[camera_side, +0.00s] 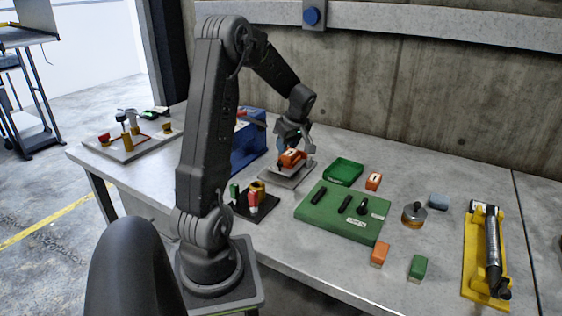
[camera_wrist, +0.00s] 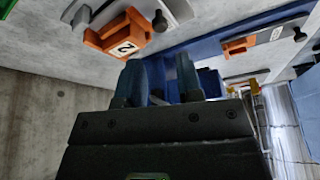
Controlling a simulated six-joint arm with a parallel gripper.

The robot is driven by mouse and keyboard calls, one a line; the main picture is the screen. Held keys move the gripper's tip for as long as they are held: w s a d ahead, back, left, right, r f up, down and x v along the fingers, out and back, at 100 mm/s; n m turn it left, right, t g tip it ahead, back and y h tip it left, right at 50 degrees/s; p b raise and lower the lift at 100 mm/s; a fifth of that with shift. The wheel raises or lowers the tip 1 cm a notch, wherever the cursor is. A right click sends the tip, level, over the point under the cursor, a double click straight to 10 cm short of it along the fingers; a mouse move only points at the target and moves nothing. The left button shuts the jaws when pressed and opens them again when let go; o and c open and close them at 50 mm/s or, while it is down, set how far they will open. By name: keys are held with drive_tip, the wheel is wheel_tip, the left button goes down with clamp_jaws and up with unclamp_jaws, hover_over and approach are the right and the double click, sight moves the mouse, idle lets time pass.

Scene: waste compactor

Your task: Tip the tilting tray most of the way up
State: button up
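A low grey plate (camera_side: 282,177), possibly the tilting tray, lies nearly flat on the bench beside the blue box. An orange block (camera_side: 291,158) is above it, right at my gripper (camera_side: 291,140). In the wrist view the orange block (camera_wrist: 118,34), marked 2, is at the upper left, beside a grey piece with a black knob (camera_wrist: 160,20). My gripper (camera_wrist: 163,70) has its two bluish fingers apart, with nothing clearly held between them. The block appears beyond the fingers, not between them. I cannot tell whether they touch it.
A blue box (camera_side: 249,143) stands left of my gripper. A green tray (camera_side: 343,171) and green board (camera_side: 315,207) lie to the right. A dark stand with coloured pegs (camera_side: 263,210) is in front. A yellow fixture (camera_side: 477,270) is far right. A concrete wall (camera_side: 430,110) closes the back.

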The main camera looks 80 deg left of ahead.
sight(280, 163)
drive_tip(key=x, duration=0.8)
clamp_jaws()
